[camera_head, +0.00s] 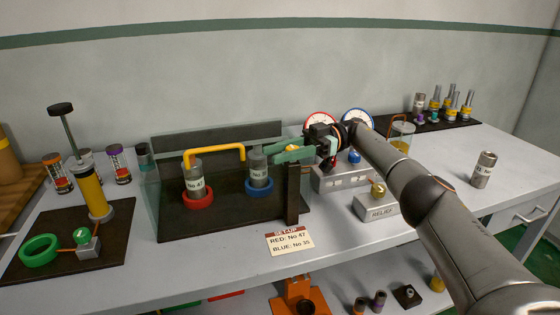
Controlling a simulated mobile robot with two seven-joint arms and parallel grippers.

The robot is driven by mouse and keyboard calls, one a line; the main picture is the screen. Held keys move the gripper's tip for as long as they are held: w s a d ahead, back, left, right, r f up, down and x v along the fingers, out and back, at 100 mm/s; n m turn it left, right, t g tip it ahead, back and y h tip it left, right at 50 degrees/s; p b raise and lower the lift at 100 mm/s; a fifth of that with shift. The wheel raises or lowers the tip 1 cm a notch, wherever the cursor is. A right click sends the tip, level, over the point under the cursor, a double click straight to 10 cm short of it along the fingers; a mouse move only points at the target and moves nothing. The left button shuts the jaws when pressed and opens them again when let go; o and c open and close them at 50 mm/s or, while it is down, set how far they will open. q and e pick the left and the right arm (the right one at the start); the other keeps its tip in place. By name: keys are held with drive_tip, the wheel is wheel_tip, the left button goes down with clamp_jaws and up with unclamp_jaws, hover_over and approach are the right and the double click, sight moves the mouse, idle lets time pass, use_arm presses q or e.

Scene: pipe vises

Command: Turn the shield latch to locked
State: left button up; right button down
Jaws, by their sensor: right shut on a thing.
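My right gripper (290,152) reaches in from the right with its green fingers shut on the shield latch at the top of a dark post (291,200). Only a small yellow bit of the latch (291,148) shows between the fingers, so its angle is hard to tell. The clear shield (151,205) stands around a dark vise tray (235,222). Inside, a grey cylinder (194,178) stands in a red ring (197,202), and another grey cylinder (258,168) stands in a blue ring (259,189). My left gripper is out of view.
A yellow bent pipe (213,150) rises by the cylinders. A pump (90,190) stands on a mat at left. Right of the tray are gauges (357,121), a grey valve box (340,181) and a relief block (376,207). A set-up card (289,241) is at the front edge.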

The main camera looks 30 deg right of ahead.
idle(0.6)
drive_tip(key=c, duration=1)
unclamp_jaws()
drive_tip(key=o, duration=0.5)
